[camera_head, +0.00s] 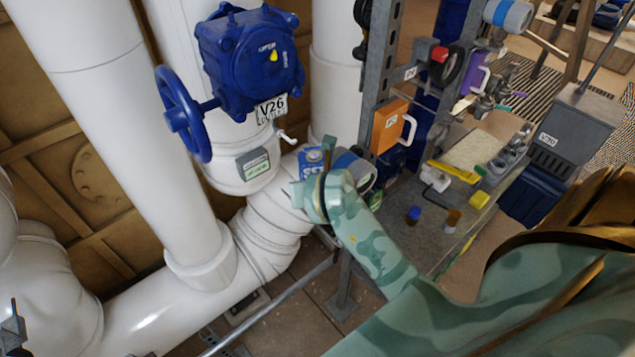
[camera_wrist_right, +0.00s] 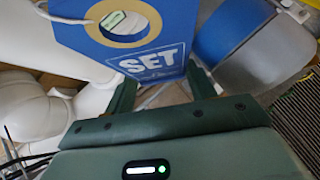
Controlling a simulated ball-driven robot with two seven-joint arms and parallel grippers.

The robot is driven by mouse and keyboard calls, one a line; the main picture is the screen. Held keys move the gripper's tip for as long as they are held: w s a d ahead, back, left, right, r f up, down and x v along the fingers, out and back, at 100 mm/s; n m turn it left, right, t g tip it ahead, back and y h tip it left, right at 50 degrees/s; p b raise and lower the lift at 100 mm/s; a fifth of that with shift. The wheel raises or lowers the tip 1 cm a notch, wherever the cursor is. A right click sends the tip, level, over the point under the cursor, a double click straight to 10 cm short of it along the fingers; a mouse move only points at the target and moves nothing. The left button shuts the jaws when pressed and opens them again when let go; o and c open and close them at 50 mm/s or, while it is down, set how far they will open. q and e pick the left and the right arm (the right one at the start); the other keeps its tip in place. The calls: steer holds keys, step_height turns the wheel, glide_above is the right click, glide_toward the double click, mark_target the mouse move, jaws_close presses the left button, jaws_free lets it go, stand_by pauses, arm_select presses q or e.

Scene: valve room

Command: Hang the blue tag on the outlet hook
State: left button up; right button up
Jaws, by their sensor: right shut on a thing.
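The blue tag (camera_head: 311,167) is at the end of my right arm in the head view, close to the white pipe below valve V26. In the right wrist view the tag (camera_wrist_right: 178,30) reads "SET", with a tan-ringed hole and a white cord at its upper left. My right gripper (camera_wrist_right: 162,88) is shut on its lower part; it also shows in the head view (camera_head: 318,180), partly hidden by its own wrist. A small white hook-like peg (camera_head: 288,138) sticks out beneath the V26 plate, up and left of the tag, apart from it.
The blue valve (camera_head: 250,60) with its handwheel (camera_head: 182,113) stands on the white pipe above. A grey rack post (camera_head: 380,75) with an orange padlock-like block (camera_head: 389,126) rises to the right. A cluttered bench (camera_head: 478,150) lies beyond.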

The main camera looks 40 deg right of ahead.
steer(key=shift+w+a, duration=0.2)
steer(key=shift+w, duration=0.45)
steer(key=w+f+b, duration=0.1)
steer(key=w+b, duration=0.2)
steer(key=w, duration=0.4)
steer(key=shift+a+f, duration=0.3)
steer(key=o, duration=1)
steer(key=shift+o, duration=0.2)
